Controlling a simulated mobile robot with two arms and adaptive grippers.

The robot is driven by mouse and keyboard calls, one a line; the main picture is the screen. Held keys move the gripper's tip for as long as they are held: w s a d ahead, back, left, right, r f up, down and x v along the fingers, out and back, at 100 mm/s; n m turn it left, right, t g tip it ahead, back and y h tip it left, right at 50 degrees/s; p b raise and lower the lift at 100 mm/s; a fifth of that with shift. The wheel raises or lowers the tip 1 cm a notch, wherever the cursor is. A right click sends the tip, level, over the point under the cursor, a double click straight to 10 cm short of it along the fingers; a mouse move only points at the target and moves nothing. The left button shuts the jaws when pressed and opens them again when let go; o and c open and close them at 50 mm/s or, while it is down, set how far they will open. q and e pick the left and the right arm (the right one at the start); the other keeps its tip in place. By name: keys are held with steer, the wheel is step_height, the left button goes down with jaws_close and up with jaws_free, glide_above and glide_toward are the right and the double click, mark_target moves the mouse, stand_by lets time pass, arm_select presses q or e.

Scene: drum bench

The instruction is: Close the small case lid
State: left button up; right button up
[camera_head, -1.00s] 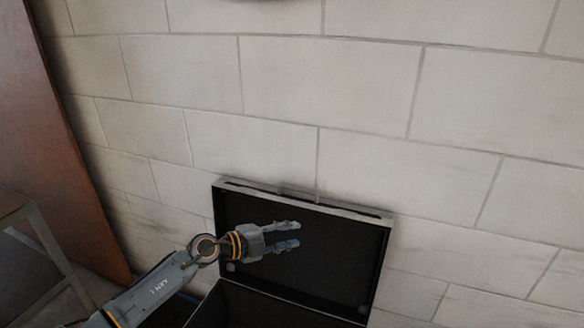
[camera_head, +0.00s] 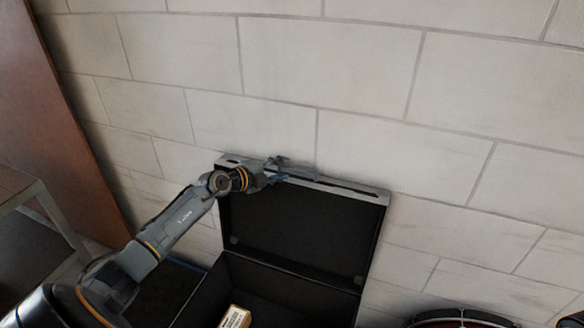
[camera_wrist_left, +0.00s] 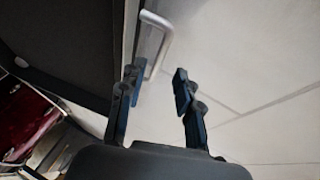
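The black case lid (camera_head: 295,228) with silver edging stands open against the pale wall; its dark inside faces me. The lower case (camera_head: 208,300) is below it, cut off by the frame. My left gripper (camera_head: 281,169) is at the lid's top edge, left of that edge's middle. In the left wrist view my left gripper (camera_wrist_left: 158,82) has its fingers apart, with nothing clearly held. There the lid (camera_wrist_left: 65,45) fills the upper left, and its metal handle (camera_wrist_left: 160,40) is close by the left fingertip; I cannot tell whether they touch. My right gripper is not in view.
A small light box (camera_head: 235,317) lies in the case. A red drum (camera_head: 462,316) shows at the bottom right. A brown panel (camera_head: 62,130) and a shelf-like frame (camera_head: 40,200) stand at the left. The block wall (camera_head: 370,95) is close behind the lid.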

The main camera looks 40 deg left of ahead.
mark_target(294, 166)
arm_select(q)
steer(key=shift+b+x, duration=0.3)
steer(key=shift+x, duration=2.2)
jaws_close()
